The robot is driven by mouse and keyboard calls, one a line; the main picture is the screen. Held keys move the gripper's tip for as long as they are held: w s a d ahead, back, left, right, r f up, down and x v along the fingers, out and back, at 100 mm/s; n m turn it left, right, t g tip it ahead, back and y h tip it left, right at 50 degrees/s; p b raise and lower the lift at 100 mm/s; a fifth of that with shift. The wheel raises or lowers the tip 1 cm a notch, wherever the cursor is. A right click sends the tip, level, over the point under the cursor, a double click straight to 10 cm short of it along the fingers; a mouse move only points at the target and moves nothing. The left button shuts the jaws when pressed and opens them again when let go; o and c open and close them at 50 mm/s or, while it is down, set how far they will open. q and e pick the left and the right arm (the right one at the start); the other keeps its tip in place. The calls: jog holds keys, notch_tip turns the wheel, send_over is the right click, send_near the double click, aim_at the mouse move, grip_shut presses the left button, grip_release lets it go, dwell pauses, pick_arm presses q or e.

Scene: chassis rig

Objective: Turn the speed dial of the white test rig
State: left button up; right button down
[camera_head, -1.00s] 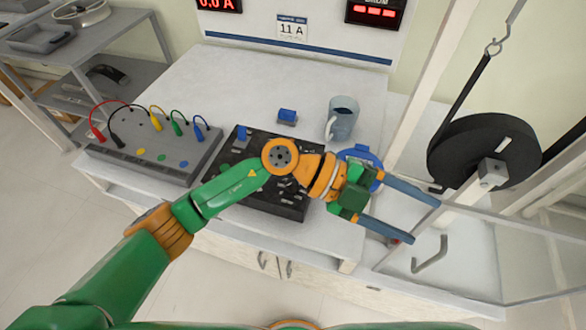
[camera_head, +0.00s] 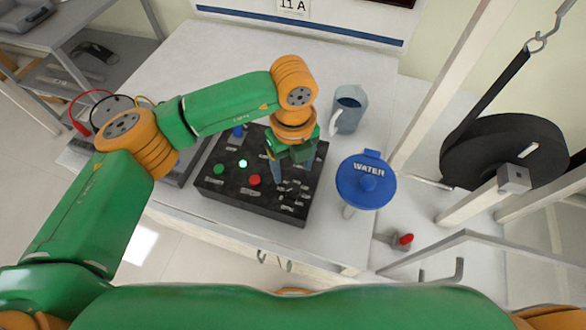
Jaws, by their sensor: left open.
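The white test rig shows as a white bench (camera_head: 215,55) with white frame posts (camera_head: 455,75) at the right. On the bench lies a black control panel (camera_head: 236,196) with a green button (camera_head: 219,169), a lit green lamp (camera_head: 243,163) and a red button (camera_head: 254,180). My left gripper (camera_head: 291,177) is open and points down over the right part of this panel. Whether its fingers touch anything there I cannot tell. I cannot make out the speed dial clearly; the gripper covers part of the panel. My right gripper is not in view.
A grey box with cables (camera_head: 100,110) is partly behind my left arm.

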aim_at(293, 188)
pick_arm(q)
jog(key=f, duration=0.2)
jog(key=s+f+p, duration=0.1)
jog(key=f, duration=0.2)
jog(key=shift+s+f, duration=0.2)
jog(key=shift+w+f, duration=0.25)
jog(key=shift+f, duration=0.15)
jog(key=shift+s, duration=0.1)
grip_shut()
